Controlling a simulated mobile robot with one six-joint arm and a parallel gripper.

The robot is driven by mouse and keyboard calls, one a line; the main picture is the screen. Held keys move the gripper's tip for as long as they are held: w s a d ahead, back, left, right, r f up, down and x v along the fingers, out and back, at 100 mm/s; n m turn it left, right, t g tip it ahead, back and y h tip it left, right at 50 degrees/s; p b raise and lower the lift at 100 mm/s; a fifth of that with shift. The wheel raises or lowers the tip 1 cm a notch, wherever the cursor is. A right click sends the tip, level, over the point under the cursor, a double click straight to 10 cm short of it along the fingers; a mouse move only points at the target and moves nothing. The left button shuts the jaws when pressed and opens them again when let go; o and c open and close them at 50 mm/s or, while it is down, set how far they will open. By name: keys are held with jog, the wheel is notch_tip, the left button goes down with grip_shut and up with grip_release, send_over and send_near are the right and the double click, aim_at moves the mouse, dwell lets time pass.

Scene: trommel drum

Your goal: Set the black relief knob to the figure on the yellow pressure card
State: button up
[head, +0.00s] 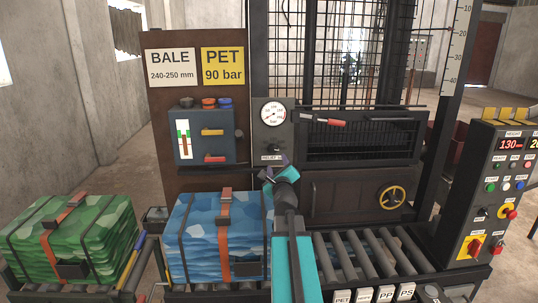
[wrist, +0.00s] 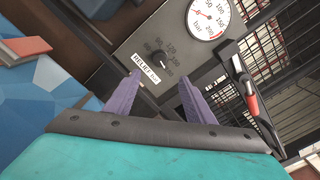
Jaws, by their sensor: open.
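The yellow pressure card (head: 222,66) reads "PET 90 bar" and hangs on the brown board. The black relief knob (wrist: 158,58) sits on a grey panel above a white relief label (wrist: 145,69), inside a ring of small figures. I cannot surely read which figure its mark faces. In the head view the knob (head: 272,149) is small, below the round gauge (head: 273,114). My gripper (wrist: 159,76) is open, its purple fingers pointing at the panel on either side of the knob's line. The fingers look apart from the knob. In the head view my gripper (head: 277,170) is just below the panel.
The gauge also shows in the wrist view (wrist: 208,17). A red-handled lever (head: 322,122) is right of the panel. A blue bale (head: 195,240) stands below left, close to my arm. A yellow handwheel (head: 392,197) and control box (head: 490,180) are to the right.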

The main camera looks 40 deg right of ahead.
aim_at(274, 149)
jog(key=shift+w, duration=0.1)
dwell(0.3)
jog(key=shift+x, duration=6.8)
jog(key=shift+r, duration=0.1)
jog(key=c, duration=1.1)
